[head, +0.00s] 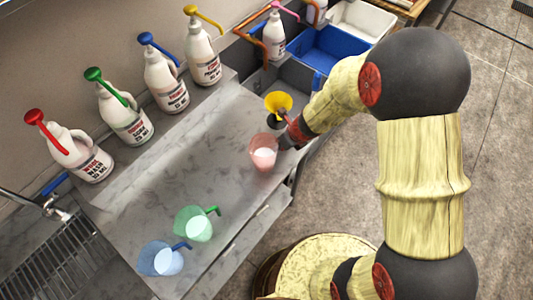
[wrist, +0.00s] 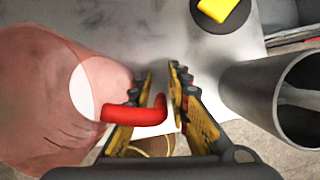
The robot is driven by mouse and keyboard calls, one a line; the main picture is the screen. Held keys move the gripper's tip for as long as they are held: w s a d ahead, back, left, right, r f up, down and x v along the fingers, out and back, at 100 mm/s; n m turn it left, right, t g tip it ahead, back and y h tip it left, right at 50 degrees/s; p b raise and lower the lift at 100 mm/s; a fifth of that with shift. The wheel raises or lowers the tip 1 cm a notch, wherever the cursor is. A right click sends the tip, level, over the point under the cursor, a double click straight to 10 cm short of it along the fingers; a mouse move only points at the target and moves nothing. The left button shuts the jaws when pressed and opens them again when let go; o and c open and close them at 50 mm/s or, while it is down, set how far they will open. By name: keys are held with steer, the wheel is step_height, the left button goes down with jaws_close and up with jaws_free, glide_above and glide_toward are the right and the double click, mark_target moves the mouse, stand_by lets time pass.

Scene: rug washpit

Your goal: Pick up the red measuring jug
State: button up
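The red measuring jug (head: 264,147) is a see-through pink-red cup with something white inside, standing near the right edge of the grey worktop. In the wrist view the jug (wrist: 45,95) fills the left side, and its red handle (wrist: 130,113) reaches in between my fingers. My gripper (wrist: 160,85) is open around the upturned end of the handle, with a small gap visible on the right finger's side. In the head view my gripper (head: 289,136) is just right of the jug, partly hidden by my wrist. Contact with the left finger cannot be told.
A green jug (head: 190,222) and a blue jug (head: 158,258) stand at the worktop's near end. A yellow item (head: 278,103) stands just behind the red jug. Several white pump bottles (head: 165,84) line the wall. A grey hollow cylinder (wrist: 270,95) is right of my fingers.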

steer(key=shift+c, duration=0.8)
jaws_close()
steer(key=shift+r, duration=0.1)
